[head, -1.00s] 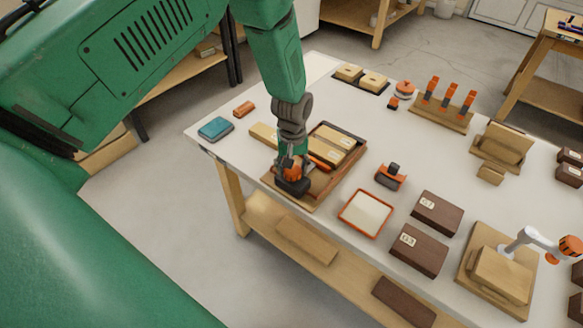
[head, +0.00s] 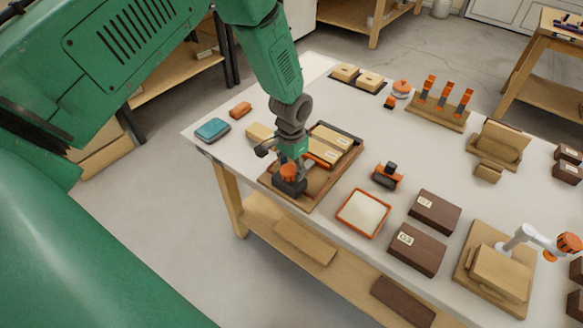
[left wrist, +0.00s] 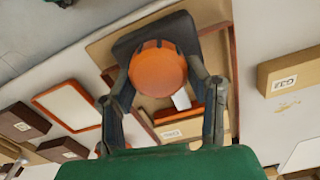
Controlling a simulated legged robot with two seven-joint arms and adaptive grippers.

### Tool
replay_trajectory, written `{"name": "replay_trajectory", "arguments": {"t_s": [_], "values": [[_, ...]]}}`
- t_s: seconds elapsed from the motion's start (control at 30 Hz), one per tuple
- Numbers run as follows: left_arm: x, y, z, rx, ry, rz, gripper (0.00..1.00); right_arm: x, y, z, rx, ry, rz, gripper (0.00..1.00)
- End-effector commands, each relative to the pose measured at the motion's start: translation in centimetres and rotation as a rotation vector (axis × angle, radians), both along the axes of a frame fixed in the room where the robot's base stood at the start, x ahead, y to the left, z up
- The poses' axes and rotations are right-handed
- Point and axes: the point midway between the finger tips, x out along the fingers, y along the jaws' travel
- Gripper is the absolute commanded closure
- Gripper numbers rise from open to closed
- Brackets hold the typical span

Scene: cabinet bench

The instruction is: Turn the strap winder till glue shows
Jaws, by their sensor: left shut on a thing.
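The strap winder is an orange round knob (left wrist: 158,72) on a dark body (head: 289,187) at the near corner of a wooden tray fixture (head: 313,193). My left gripper (head: 289,166) comes down over it from above. In the left wrist view its two fingers (left wrist: 160,88) stand on either side of the knob, and it is shut on the knob. Labelled wooden blocks (head: 333,135) and an orange strip (left wrist: 185,117) lie in the tray. I cannot make out any glue. My right gripper is not in view.
A teal box (head: 212,130) and a small orange block (head: 240,109) lie left of the tray. An orange-rimmed tray (head: 363,213), a black-and-orange tool (head: 387,175) and dark labelled boxes (head: 415,249) stand to the right. Bare tabletop (head: 345,98) lies behind.

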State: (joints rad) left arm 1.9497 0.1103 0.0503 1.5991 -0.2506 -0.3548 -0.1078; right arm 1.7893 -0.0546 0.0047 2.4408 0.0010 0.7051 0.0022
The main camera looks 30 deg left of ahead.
Motion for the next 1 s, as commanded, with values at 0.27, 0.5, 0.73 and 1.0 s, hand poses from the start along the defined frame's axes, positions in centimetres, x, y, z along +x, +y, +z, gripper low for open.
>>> {"name": "replay_trajectory", "arguments": {"t_s": [0.27,0.5,0.73,1.0], "values": [[0.02,0.05,0.09,0.000,-0.003,-0.262,0.86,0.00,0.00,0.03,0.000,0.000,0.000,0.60],[-0.07,0.01,0.09,0.001,-0.001,-0.490,0.86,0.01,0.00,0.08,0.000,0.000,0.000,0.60],[-0.16,0.00,0.10,0.002,0.000,-0.708,0.86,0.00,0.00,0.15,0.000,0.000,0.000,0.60],[-0.24,0.04,0.13,0.003,-0.001,-0.963,0.86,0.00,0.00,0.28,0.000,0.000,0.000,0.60]]}}
